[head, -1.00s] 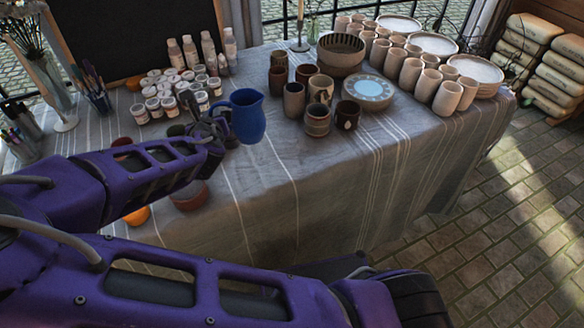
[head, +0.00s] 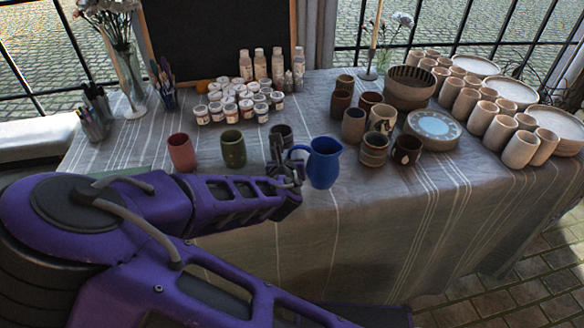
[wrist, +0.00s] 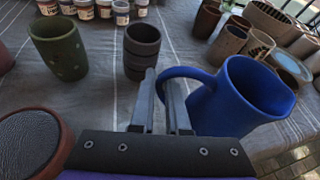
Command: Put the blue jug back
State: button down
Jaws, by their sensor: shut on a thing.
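The blue jug (head: 323,165) is upright at the front part of the cloth-covered table (head: 300,215). It also shows at the right of the wrist view (wrist: 245,95), with its handle reaching left to the fingers. My gripper (head: 292,168) is shut on the jug's handle; in the wrist view its two grey fingers (wrist: 164,100) are on either side of the handle's left end. The jug's body is right of the fingers. I cannot tell whether its base touches the cloth.
A dark grey cup (head: 282,135), a green cup (head: 232,148) and a reddish cup (head: 181,152) stand behind and left of my gripper. Several brown cups (head: 374,150) stand right of the jug. Small paint jars (head: 232,107) are behind. Some bare cloth lies right of the jug.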

jog(key=shift+f+b, duration=0.45)
jog(key=shift+f, duration=1.1)
jog(key=shift+f, duration=0.1)
jog(key=c, duration=0.9)
grip_release()
jog(key=shift+s+r, duration=0.2)
jog(key=shift+p+v, duration=3.65)
jog(key=shift+v, duration=2.15)
jog(key=shift+d, duration=0.1)
